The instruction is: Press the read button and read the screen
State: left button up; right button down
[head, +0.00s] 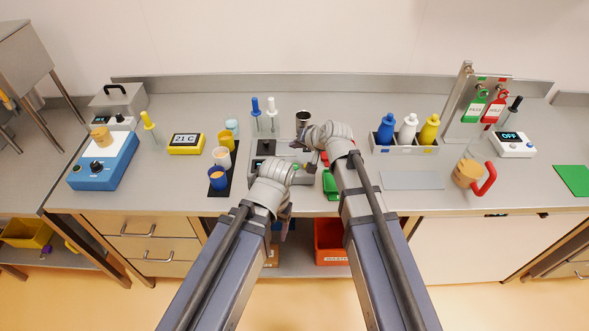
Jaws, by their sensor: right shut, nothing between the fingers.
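A grey bench device (308,178) stands at the middle of the counter, with a small dark screen (266,147) on its back left. Nothing on that screen is legible to me. My arms cover much of it, and I cannot make out a read button. My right gripper (299,146) is shut and empty, over the back right of the device; whether it touches is unclear. My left gripper (286,227) hangs low at the front edge of the counter, mostly hidden by its own wrist, so its jaws cannot be judged.
To the left are a yellow display (186,143) reading 21 C and a blue device (104,162). To the right are a bottle rack (404,148), a bare grey plate (412,180) and a white device (512,146) showing OFF.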

aim_at(296, 169)
pick_arm(q)
notch_tip(296, 169, down, 7)
jog(key=b, duration=0.6)
pick_arm(e)
notch_tip(296, 169, down, 7)
jog(key=shift+r, duration=0.1)
pick_arm(q)
jog(key=shift+r, duration=0.1)
dwell(1.1)
jog(key=shift+f+b, duration=0.35)
jog(key=shift+f, duration=0.05)
pick_arm(e)
jog(key=shift+f, duration=0.45)
pick_arm(q)
jog(key=shift+f+b, duration=0.35)
jog(key=shift+b, duration=0.05)
pick_arm(e)
jog(key=shift+f, duration=0.35)
pick_arm(q)
jog(key=shift+r, duration=0.15)
pick_arm(e)
jog(key=shift+r, duration=0.15)
pick_arm(q)
jog(key=shift+r+p, duration=0.65)
jog(key=shift+p, duration=0.2)
pick_arm(e)
jog(key=shift+r, duration=0.7)
